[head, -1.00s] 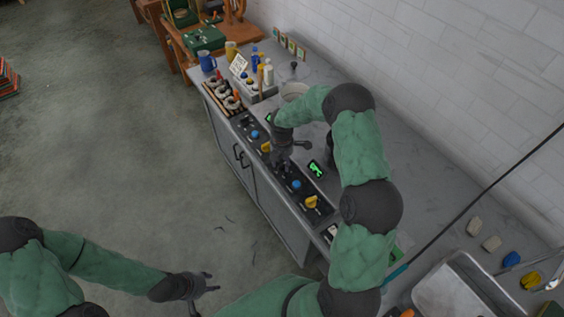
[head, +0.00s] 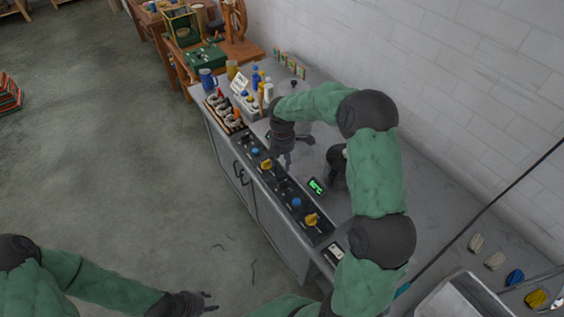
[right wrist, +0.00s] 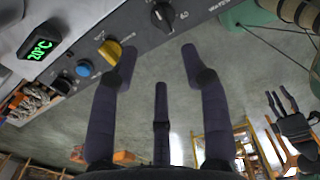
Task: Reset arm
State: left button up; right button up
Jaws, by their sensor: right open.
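My right gripper (head: 283,165) is open and empty over the worktop's front control panel (head: 283,187), fingers pointing down. The right wrist view shows its spread fingers (right wrist: 160,65) apart from a yellow knob (right wrist: 110,52), a blue button (right wrist: 84,68) and a black knob (right wrist: 162,14). A small display (right wrist: 40,42) reads about 20°C in green; in the head view it lies beside the panel (head: 316,187). My left gripper (head: 205,301) is open and empty over the floor at the bottom of the head view. It also shows in the right wrist view (right wrist: 280,102).
A grey worktop over a cabinet (head: 260,211) runs along a white brick wall. Bottles, a blue mug (head: 208,79) and a rack of wool skeins (head: 223,112) stand at its far end. A metal basin (head: 442,301) is at lower right.

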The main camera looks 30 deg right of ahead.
dwell(0.3)
jog(key=s+a+f+m+y+b, duration=0.2)
jog(key=s+a+f+m, duration=0.2)
jog(key=a+f, duration=0.4)
jog(key=s+a+f+m+y+b, duration=0.1)
jog(key=s+a+f+m+b, duration=0.1)
jog(key=s+a+f+m, duration=0.5)
jog(key=s+a+f+m+b, duration=0.1)
jog(key=s+a+f+m, duration=0.3)
jog(key=s+f+m, duration=0.1)
jog(key=s+a+f+m+y+b, duration=0.1)
jog(key=s+a+f+m+b, duration=0.1)
jog(key=s+a+f+m, duration=0.2)
jog(key=shift+s+f+m, duration=0.7)
jog(key=shift+s+f, duration=1.15)
jog(key=shift+s, duration=0.75)
jog(key=shift+d, duration=0.1)
